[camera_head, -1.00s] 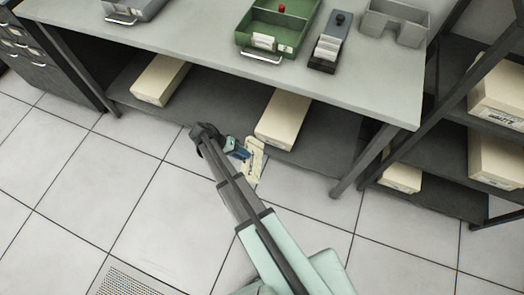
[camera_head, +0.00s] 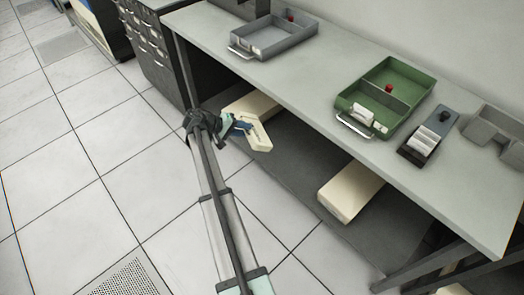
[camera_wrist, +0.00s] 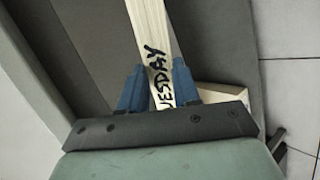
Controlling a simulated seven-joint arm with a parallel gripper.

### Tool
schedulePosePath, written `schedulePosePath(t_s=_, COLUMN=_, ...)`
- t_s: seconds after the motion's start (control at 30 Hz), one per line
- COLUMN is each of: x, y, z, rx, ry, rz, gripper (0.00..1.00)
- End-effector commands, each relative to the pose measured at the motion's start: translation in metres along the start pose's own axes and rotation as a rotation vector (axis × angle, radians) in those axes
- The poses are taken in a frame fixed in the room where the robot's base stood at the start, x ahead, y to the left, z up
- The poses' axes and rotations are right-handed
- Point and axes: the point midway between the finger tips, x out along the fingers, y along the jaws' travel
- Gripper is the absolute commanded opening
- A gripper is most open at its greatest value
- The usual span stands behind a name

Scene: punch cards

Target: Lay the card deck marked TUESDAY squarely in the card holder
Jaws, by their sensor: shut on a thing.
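My gripper (camera_head: 242,129) is shut on a cream card deck (camera_head: 259,137). In the wrist view the blue fingers (camera_wrist: 158,88) press on both sides of the deck (camera_wrist: 152,30), and black letters reading "UESDAY" show on its edge; the first letter is hidden. The deck is held in the air, in front of and below the table's front edge. Which thing is the card holder I cannot tell for certain: a grey tray with a handle (camera_head: 240,46) and a green divided tray (camera_head: 425,85) both stand on the table, apart from the deck.
The grey table (camera_head: 310,85) has clear room between the trays. A dark box with white cards (camera_head: 422,144) and a grey stand (camera_head: 488,130) are at right. Cream boxes (camera_head: 350,190) lie on the lower shelf. A dark cabinet (camera_head: 158,60) stands left of the table.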

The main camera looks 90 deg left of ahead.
Motion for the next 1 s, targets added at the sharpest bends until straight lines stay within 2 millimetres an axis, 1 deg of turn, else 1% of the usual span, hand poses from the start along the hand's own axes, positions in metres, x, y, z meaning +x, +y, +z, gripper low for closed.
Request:
schedulePosePath(t_s=0.03, x=-0.018, y=0.006, z=-0.013, rx=-0.021, ry=0.037, rz=0.01, gripper=0.0)
schedulePosePath(t_s=0.27, x=-0.089, y=0.033, z=-0.061, rx=-0.126, ry=0.202, rz=0.052, gripper=0.0)
schedulePosePath(t_s=0.3, x=-0.102, y=0.039, z=-0.069, rx=-0.143, ry=0.232, rz=0.06, gripper=0.0)
schedulePosePath(t_s=0.47, x=-0.152, y=0.062, z=-0.096, rx=-0.212, ry=0.351, rz=0.091, gripper=0.0)
schedulePosePath(t_s=0.5, x=-0.164, y=0.07, z=-0.102, rx=-0.228, ry=0.381, rz=0.1, gripper=0.0)
schedulePosePath(t_s=0.57, x=-0.179, y=0.081, z=-0.11, rx=-0.251, ry=0.425, rz=0.112, gripper=0.0)
schedulePosePath(t_s=0.63, x=-0.196, y=0.097, z=-0.118, rx=-0.276, ry=0.476, rz=0.129, gripper=0.0)
schedulePosePath(t_s=0.73, x=-0.211, y=0.124, z=-0.127, rx=-0.308, ry=0.547, rz=0.155, gripper=0.0)
schedulePosePath(t_s=0.8, x=-0.213, y=0.146, z=-0.13, rx=-0.327, ry=0.592, rz=0.175, gripper=0.0)
schedulePosePath(t_s=0.87, x=-0.208, y=0.166, z=-0.13, rx=-0.337, ry=0.621, rz=0.191, gripper=0.0)
schedulePosePath(t_s=0.9, x=-0.202, y=0.178, z=-0.129, rx=-0.341, ry=0.636, rz=0.2, gripper=0.0)
schedulePosePath(t_s=0.97, x=-0.19, y=0.196, z=-0.127, rx=-0.344, ry=0.652, rz=0.213, gripper=0.0)
schedulePosePath(t_s=1.0, x=-0.181, y=0.207, z=-0.125, rx=-0.346, ry=0.661, rz=0.222, gripper=0.0)
